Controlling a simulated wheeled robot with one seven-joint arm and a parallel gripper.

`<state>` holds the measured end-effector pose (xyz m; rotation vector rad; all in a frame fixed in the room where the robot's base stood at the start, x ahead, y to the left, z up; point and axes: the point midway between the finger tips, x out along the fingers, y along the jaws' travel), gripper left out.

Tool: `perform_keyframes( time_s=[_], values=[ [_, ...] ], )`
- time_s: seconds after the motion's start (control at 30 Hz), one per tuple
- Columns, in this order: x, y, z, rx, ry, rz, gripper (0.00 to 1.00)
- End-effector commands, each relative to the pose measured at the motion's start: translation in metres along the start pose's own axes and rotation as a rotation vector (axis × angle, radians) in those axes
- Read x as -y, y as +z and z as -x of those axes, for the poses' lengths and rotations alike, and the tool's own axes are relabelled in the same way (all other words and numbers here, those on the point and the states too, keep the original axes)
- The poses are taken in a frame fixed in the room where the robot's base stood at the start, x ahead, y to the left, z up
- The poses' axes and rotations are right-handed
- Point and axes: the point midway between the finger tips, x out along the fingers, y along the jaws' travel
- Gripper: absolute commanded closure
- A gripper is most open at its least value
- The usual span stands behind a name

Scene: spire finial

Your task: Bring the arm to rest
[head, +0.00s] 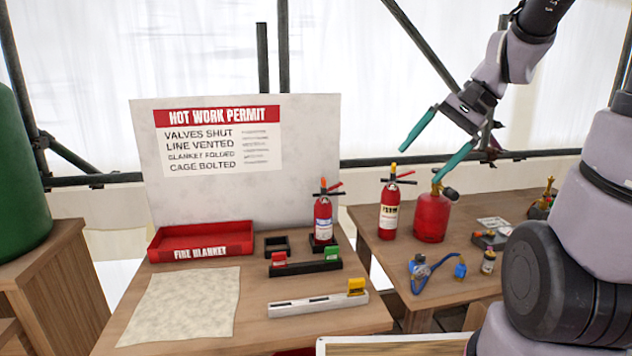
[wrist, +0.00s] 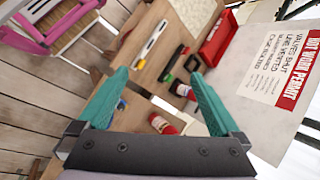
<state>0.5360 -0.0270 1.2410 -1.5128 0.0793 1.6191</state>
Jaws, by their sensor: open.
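My gripper (head: 440,145) is at the end of my raised arm, above the right-hand table. Its two teal fingers are spread wide, with nothing between them that I can see. In the wrist view the open gripper (wrist: 155,92) points toward the tables, with two fire extinguishers beyond it. The lower finger shows close to the red canister (head: 432,217) in the head view; I cannot tell whether they touch.
The left table (head: 245,310) holds a red fire blanket tray (head: 175,247), a cloth (head: 185,305), a slotted rail (head: 315,305) and a fire extinguisher (head: 323,220). Another extinguisher (head: 390,212) stands on the right table (head: 385,260). A permit board (head: 300,140) stands behind. A green cylinder (head: 15,180) is far left.

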Motion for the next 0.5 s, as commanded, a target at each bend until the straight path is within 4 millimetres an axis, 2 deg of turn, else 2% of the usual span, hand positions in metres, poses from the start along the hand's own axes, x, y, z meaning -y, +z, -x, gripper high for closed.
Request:
perform_keyframes(
  time_s=[0.03, 0.2, 0.4, 0.5],
  values=[
    [-0.001, 0.011, 0.011, -0.061, 0.021, 0.069, 0.0],
    [-0.01, 0.033, 0.045, -0.274, 0.081, 0.27, 0.0],
    [-0.015, 0.049, 0.081, -0.485, 0.099, 0.445, 0.0],
    [-0.016, 0.054, 0.091, -0.545, 0.098, 0.491, 0.0]
  ],
)
